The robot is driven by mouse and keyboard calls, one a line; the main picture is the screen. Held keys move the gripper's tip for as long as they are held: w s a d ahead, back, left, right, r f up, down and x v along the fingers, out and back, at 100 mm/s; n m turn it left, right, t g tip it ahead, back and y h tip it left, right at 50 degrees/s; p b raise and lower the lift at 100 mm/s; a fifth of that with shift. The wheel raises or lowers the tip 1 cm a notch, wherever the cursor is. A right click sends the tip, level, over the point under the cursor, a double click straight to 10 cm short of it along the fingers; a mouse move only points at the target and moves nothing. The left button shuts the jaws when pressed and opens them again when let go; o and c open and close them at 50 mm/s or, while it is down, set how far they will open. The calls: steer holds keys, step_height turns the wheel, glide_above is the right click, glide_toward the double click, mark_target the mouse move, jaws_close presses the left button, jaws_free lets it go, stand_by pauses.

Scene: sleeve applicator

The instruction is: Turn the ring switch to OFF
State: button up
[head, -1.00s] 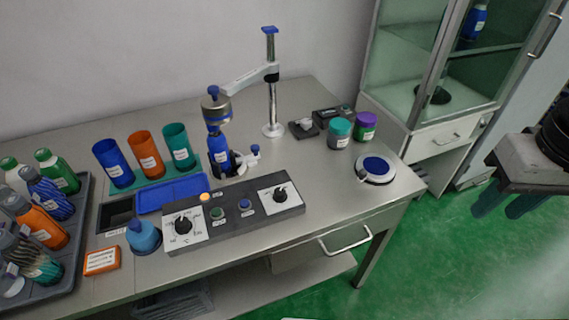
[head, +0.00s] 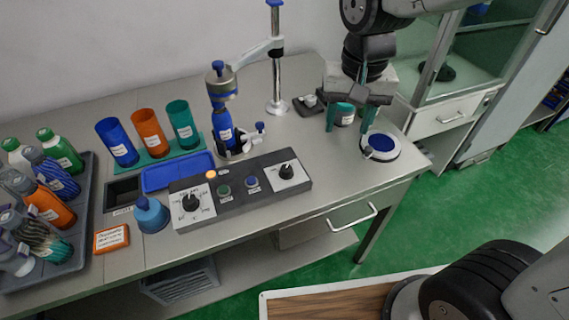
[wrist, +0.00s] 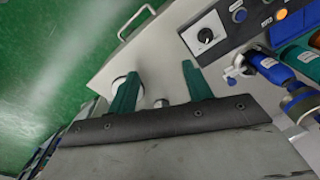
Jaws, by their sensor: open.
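The dark control panel (head: 240,200) lies on the steel table and carries two black knobs on white plates. The right knob (head: 287,171) also shows in the wrist view (wrist: 206,36). The left knob (head: 190,203) has a printed scale around it. The lettering is too small to tell which knob is the ring switch or its setting. My gripper (head: 347,129) is open, with two teal fingers pointing down over the table's right part. It is to the right of and behind the right knob, touching neither knob. The gripper shows in the wrist view (wrist: 160,70) with nothing between its fingers.
A round white disc with a blue pad (head: 380,147) stands close to my gripper. A clamped blue bottle (head: 222,127) stands behind the panel. A blue squat bottle (head: 151,214) is left of the panel. A tall chrome post (head: 277,85) rises at the back.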

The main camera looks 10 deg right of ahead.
steer(key=m, duration=0.1)
glide_above(286, 168)
steer(key=shift+g, duration=0.3)
steer(key=f, duration=0.9)
steer(key=shift+d+f, duration=0.15)
steer(key=shift+d, duration=0.05)
steer(key=f, duration=0.8)
steer(key=shift+a+f, duration=0.1)
steer(key=shift+a, duration=0.1)
steer(key=c, duration=1)
